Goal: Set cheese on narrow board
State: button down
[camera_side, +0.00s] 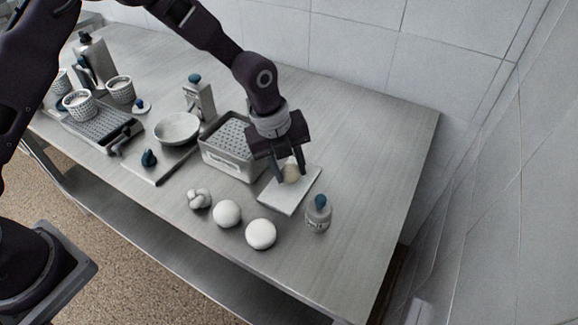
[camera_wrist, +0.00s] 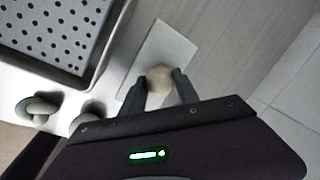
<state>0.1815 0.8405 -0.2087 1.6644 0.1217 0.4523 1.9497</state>
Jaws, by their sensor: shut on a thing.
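The cheese (camera_side: 291,172) is a small, rounded, pale tan piece. My gripper (camera_side: 290,175) is shut on it, with one dark finger on each side. In the wrist view the cheese (camera_wrist: 160,78) sits between my two fingertips (camera_wrist: 160,86). The narrow board (camera_side: 297,199) is a flat white rectangle on the table, and the cheese is over its back part. In the wrist view the board (camera_wrist: 172,46) shows beneath and beyond the cheese. I cannot tell whether the cheese touches the board.
A perforated basket (camera_side: 232,165) stands close left of the board; its holed floor (camera_wrist: 55,30) shows in the wrist view. A blue-capped bottle (camera_side: 318,214) stands at the board's right. White balls (camera_side: 261,234) and a knot-shaped piece (camera_side: 199,198) lie in front. The table's right side is clear.

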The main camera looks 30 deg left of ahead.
jog(key=shift+f, duration=0.55)
dwell(0.4)
jog(key=c, duration=0.8)
grip_release()
jog(key=shift+c, duration=0.2)
jog(key=shift+r, duration=0.1)
jog(key=shift+w+d+v, duration=0.2)
jog(key=shift+v, duration=1.05)
jog(key=shift+w+d+v, duration=0.2)
jog(key=shift+v, duration=1.1)
jog(key=shift+w+d+v, duration=0.2)
jog(key=shift+v, duration=1.05)
jog(key=shift+r, duration=0.2)
